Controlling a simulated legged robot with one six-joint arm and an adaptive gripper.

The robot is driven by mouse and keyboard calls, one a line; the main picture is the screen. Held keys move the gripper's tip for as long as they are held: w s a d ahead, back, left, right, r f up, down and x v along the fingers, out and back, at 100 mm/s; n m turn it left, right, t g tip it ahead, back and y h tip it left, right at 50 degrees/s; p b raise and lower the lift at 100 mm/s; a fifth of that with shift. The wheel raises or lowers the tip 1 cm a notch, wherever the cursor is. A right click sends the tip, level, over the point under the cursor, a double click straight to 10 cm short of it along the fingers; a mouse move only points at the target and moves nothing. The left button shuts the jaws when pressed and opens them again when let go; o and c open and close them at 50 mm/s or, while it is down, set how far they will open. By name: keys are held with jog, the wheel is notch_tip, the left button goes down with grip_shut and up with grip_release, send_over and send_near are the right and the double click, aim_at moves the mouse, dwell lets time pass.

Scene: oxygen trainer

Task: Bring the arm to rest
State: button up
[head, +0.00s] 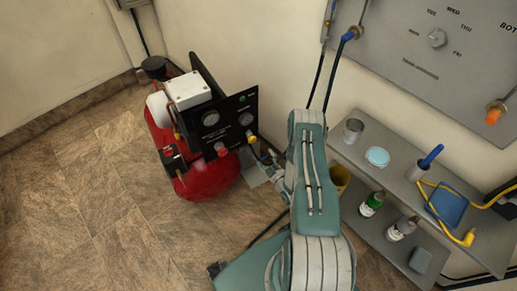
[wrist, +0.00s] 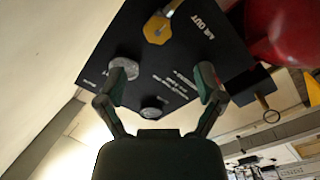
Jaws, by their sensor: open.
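My gripper (wrist: 164,78) is open and empty in the wrist view, its two fingers spread in front of the black panel (wrist: 185,70) of the compressor. A round gauge or knob lies behind the left fingertip, and I cannot tell whether they touch. A yellow knob (wrist: 157,29) beside the words "AIR OUT" is beyond the fingertips. In the head view my arm (head: 312,180) rises from the bottom edge, and my gripper (head: 264,158) is small and partly hidden beside the lower right of the panel (head: 228,118).
The red compressor tank (head: 208,178) stands on the tiled floor by the wall. At right, a grey two-level shelf (head: 405,187) holds a metal cup (head: 353,130), bottles and a blue clipboard-like item (head: 447,205). A grey dial board (head: 425,75) hangs above it. The floor at left is clear.

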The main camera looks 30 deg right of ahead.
jog(key=shift+s, duration=1.1)
